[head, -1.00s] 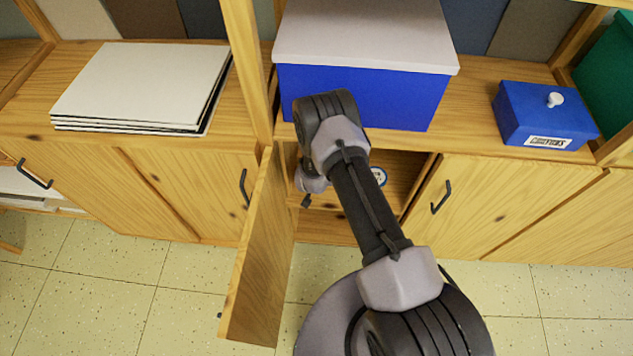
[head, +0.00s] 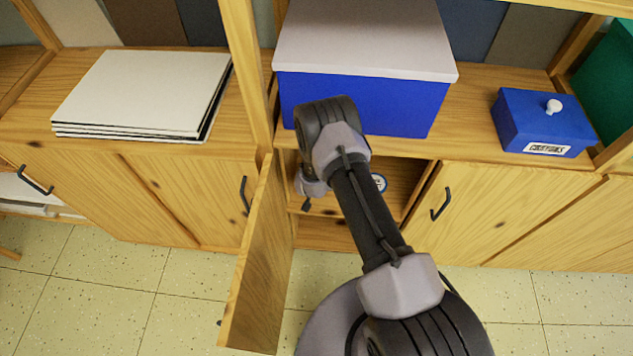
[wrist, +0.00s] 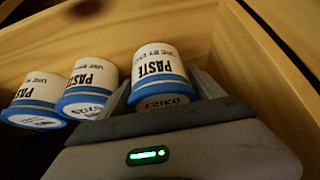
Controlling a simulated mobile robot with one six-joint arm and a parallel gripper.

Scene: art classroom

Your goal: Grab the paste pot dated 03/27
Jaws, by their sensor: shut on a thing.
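In the wrist view, three white paste pots with blue bands stand in a row inside the wooden cabinet. The rightmost pot (wrist: 155,62) shows the word PASTE and a date that seems to read 03/27. My gripper (wrist: 164,92) is shut on this pot, with one finger on each side. The middle pot (wrist: 92,78) is just left of my left finger; its date is hard to read. In the head view my arm reaches into the open cabinet and hides the gripper; part of one pot (head: 380,183) shows right of the arm.
The open cabinet door (head: 258,265) stands out to the left of my arm. A blue box with a pale lid (head: 365,40) sits on the counter above. A wooden cabinet wall (wrist: 265,75) is close to the gripper's right. A small blue crayons box (head: 545,122) is at right.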

